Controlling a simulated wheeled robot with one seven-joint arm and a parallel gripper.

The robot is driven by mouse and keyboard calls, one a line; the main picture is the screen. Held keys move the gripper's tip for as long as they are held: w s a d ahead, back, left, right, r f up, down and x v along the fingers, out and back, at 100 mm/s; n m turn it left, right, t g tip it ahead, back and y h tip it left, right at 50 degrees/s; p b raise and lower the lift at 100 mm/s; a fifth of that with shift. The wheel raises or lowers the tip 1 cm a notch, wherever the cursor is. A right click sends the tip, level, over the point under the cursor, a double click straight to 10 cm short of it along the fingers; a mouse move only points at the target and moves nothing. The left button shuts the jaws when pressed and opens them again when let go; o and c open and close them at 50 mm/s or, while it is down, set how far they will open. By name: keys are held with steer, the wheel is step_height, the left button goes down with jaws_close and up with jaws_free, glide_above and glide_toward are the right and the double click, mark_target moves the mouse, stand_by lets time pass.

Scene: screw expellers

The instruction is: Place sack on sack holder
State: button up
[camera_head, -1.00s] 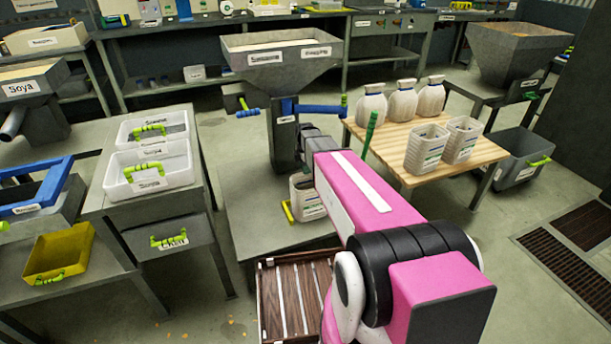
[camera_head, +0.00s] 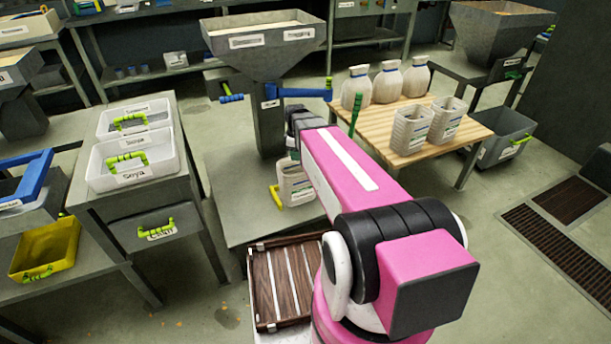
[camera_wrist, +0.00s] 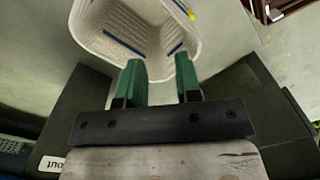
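A white, open-topped sack (camera_head: 295,182) with a printed label stands under the grey hopper's spout. In the wrist view its open mouth and ribbed inside (camera_wrist: 135,28) show, with blue stripes on the walls. My gripper (camera_wrist: 160,72) has two green fingers set clearly apart, with their tips at the sack's near rim. I see no firm grip on the sack. A yellow-green handle (camera_head: 276,196) is beside the sack's lower left. I cannot make out the sack holder for sure.
The grey hopper (camera_head: 264,40) has a blue crank arm at its spout. A wooden table (camera_head: 400,150) at right holds several white sacks. A slatted brown crate (camera_head: 262,290) lies in front. White bins (camera_head: 130,165) stand on the left table. A floor grate (camera_head: 545,235) is at right.

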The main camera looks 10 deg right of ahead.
steer(key=s+m, duration=1.2)
steer(key=s, duration=0.2)
steer(key=shift+s+d+f+m, duration=0.15)
steer(key=shift+d+f+m, duration=0.15)
steer(key=shift+f, duration=0.1)
